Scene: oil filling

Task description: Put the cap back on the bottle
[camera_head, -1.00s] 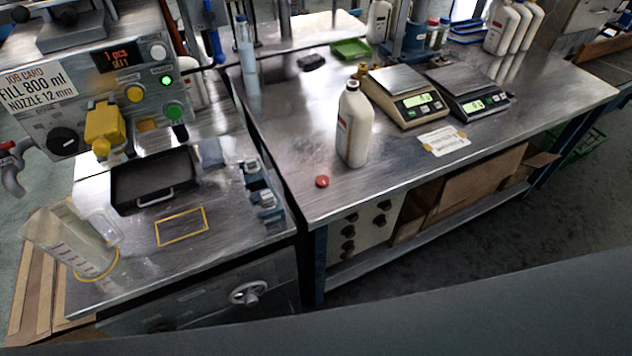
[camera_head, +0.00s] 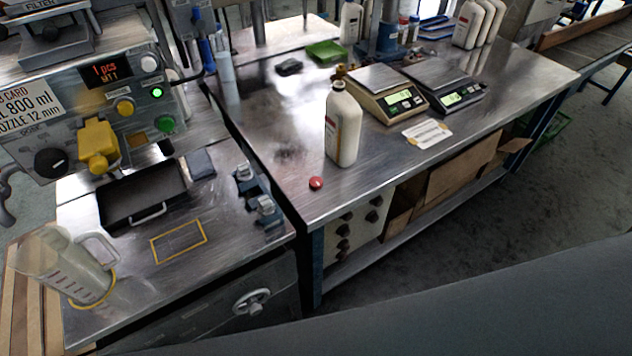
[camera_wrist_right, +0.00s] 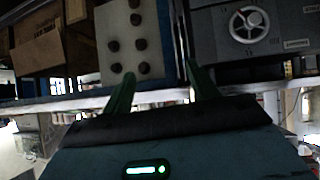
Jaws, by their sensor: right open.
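The white bottle (camera_head: 341,125) stands upright and uncapped near the front edge of the steel table. The small red cap (camera_head: 316,183) lies on the tabletop in front of it, slightly left, apart from the bottle. In the right wrist view my right gripper (camera_wrist_right: 160,88) is open with nothing between its fingers, facing the table's front edge and a knobbed panel under it. Neither bottle nor cap can be made out in that view. My left gripper is in neither view.
Two scales (camera_head: 386,95) (camera_head: 443,90) stand right of the bottle, with a paper label (camera_head: 427,133) before them. Left of a gap is the filling bench with a black tray (camera_head: 142,195) and a clear measuring jug (camera_head: 62,262). The tabletop around the cap is clear.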

